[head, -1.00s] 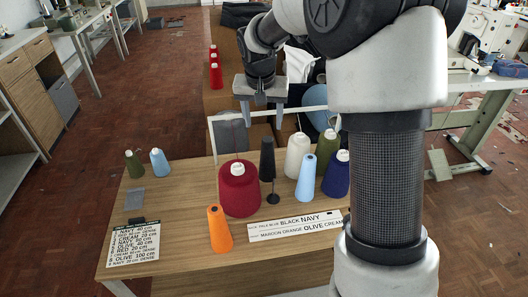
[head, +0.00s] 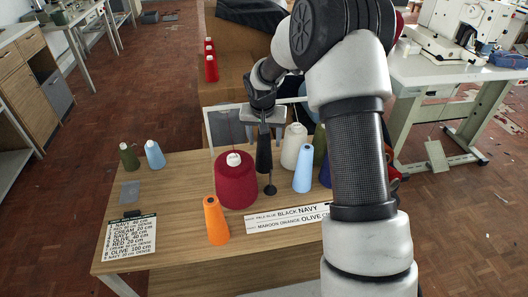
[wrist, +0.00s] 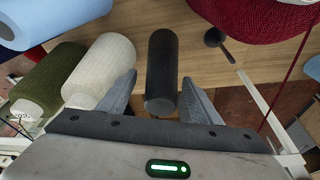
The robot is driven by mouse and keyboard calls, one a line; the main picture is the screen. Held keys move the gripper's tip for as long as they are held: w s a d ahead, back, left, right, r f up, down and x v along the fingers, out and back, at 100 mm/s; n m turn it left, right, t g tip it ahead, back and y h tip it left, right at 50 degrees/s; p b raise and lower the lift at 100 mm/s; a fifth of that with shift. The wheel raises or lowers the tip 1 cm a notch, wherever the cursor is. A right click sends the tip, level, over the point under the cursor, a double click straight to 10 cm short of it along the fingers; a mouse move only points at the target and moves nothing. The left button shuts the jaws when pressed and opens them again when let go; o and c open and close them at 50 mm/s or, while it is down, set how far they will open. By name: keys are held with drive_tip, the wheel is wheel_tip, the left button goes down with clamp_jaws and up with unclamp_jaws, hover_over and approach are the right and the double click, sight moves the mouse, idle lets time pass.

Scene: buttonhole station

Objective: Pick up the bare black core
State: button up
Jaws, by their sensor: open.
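The bare black core (head: 264,155) is a dark upright cylinder on the wooden table, just right of the maroon cone (head: 236,184). In the wrist view the black core (wrist: 162,75) lies between the two fingers of my gripper (wrist: 158,98), with a gap showing on each side. My gripper (head: 263,122) is open at the upper part of the core in the head view. The fingertips are partly hidden there.
A cream cone (head: 293,146) and a light blue cone (head: 303,170) stand close right of the core. A small black disc (head: 270,190) is in front of it.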

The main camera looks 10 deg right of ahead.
drive_tip(key=shift+x, duration=0.8)
drive_tip(key=c, duration=1.1)
wheel_tip(320, 180, up, 15)
drive_tip(key=p, duration=0.4)
drive_tip(key=shift+f, duration=0.25)
